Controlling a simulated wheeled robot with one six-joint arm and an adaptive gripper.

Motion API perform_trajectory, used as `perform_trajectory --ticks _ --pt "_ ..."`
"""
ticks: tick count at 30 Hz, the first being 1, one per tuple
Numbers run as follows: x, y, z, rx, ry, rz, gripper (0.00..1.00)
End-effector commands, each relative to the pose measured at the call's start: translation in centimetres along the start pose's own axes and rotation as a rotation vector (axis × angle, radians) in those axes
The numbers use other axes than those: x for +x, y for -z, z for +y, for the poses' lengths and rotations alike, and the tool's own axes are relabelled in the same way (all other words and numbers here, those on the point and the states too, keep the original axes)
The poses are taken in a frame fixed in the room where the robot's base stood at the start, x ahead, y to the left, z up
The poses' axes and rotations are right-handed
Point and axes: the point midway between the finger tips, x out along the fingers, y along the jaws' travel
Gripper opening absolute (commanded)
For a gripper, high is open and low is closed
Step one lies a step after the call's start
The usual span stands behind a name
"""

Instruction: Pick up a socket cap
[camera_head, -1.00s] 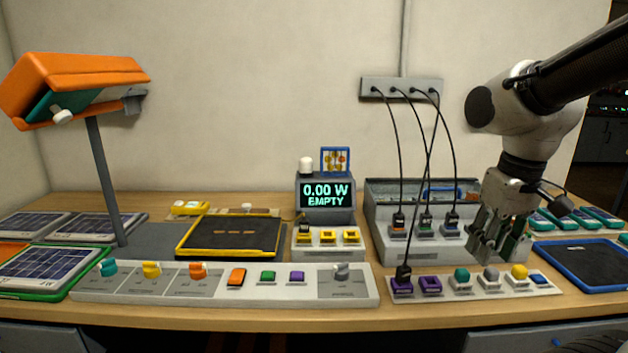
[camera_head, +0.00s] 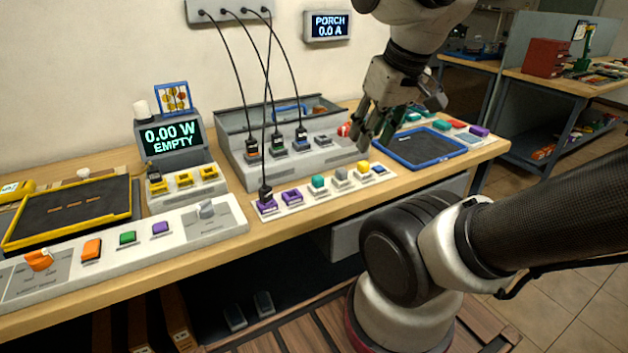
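A pale strip (camera_head: 322,192) lies along the table's front edge. Which of these is a socket cap I cannot tell for sure. A black plug stands in the first purple socket (camera_head: 267,205); the second purple socket (camera_head: 291,197) has no plug. My gripper (camera_head: 373,138) points down above and behind the strip's right end, apart from it. Its fingers look spread, with nothing visible between them.
A grey box (camera_head: 232,172) with plugged cables stands behind the strip. A red-and-white thing (camera_head: 344,129) is beside my fingers. A blue-framed tray (camera_head: 425,149) lies to the right. A meter reading 0.00 W EMPTY (camera_head: 170,139) and a switch panel (camera_head: 190,231) stand left.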

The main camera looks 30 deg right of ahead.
Motion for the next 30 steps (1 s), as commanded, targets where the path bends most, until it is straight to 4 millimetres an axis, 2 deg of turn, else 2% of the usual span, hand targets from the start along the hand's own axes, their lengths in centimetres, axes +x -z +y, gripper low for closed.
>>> perform_trajectory --ticks 14,17,23,26,30 --pt "0.0 0.0 0.0 0.0 0.0 0.0 0.35" --pt "0.2 0.0 0.0 0.001 0.0 -0.011 0.52" --pt "3.4 0.5 0.2 0.008 -0.003 -0.166 0.52" --pt "5.9 2.0 0.3 -0.01 -0.001 -0.269 0.52" --pt "10.1 4.8 0.6 -0.207 0.038 -0.376 0.52"
